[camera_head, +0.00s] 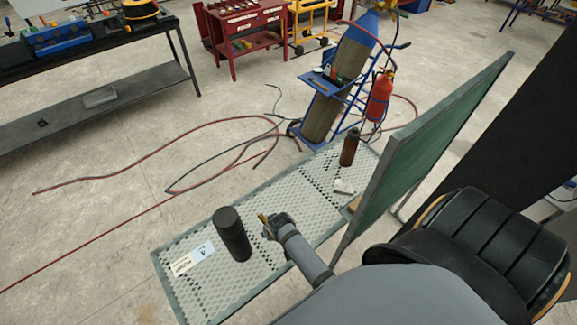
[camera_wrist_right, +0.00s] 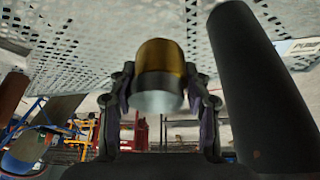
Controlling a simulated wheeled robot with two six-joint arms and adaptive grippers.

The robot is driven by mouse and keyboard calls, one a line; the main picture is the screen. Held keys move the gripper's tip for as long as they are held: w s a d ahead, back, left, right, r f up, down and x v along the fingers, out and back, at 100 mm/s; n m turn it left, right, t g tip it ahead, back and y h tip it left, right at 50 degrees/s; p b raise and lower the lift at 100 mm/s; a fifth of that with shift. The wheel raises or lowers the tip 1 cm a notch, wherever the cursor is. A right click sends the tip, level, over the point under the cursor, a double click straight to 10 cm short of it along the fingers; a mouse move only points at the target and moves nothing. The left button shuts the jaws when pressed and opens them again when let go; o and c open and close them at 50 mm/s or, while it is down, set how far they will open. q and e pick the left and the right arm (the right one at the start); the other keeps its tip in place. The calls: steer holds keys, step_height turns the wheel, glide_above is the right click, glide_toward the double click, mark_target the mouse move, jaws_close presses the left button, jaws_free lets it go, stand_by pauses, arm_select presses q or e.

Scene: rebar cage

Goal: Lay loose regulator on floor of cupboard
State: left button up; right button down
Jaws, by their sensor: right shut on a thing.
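My right gripper (camera_head: 272,226) is low over a perforated metal table, close to the right of a black cylinder (camera_head: 231,234). It is shut on a small brass-coloured piece (camera_head: 263,219). In the right wrist view the piece (camera_wrist_right: 161,72) sits between both fingers, rounded and gold with a pale grey end. It may be the loose regulator; its dial or fittings do not show. The black cylinder (camera_wrist_right: 262,85) stands beside the fingers there. I cannot tell whether the piece touches the table. I see no cupboard that I can make out. My left gripper is not in view.
The perforated table (camera_head: 290,205) also bears a dark brown bottle (camera_head: 349,148), a small white item (camera_head: 343,187) and a label card (camera_head: 193,259). A green panel (camera_head: 425,150) stands along its right side. Red hoses (camera_head: 150,135) lie on the floor near a gas-cylinder trolley (camera_head: 335,90).

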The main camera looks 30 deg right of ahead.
steer(key=shift+s+a+p, duration=0.1)
steer(key=shift+s+p, duration=0.75)
steer(key=shift+s+f+m, duration=0.1)
steer(key=shift+f+m, duration=0.1)
steer(key=shift+m, duration=0.1)
steer(key=shift+f, duration=0.15)
steer(key=w+d+f+b, duration=0.4)
steer(key=b, duration=0.4)
steer(key=w+d+f+b, duration=0.4)
steer(key=w+f+b, duration=0.1)
steer(key=b, duration=0.3)
steer(key=shift+w+d, duration=0.15)
steer(key=shift+d, duration=0.1)
steer(key=shift+w+d+f+b, duration=0.15)
steer(key=shift+w+d+b, duration=0.05)
steer(key=shift+b, duration=0.2)
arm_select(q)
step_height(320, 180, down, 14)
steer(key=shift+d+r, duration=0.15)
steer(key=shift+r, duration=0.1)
arm_select(e)
steer(key=shift+w+d, duration=0.15)
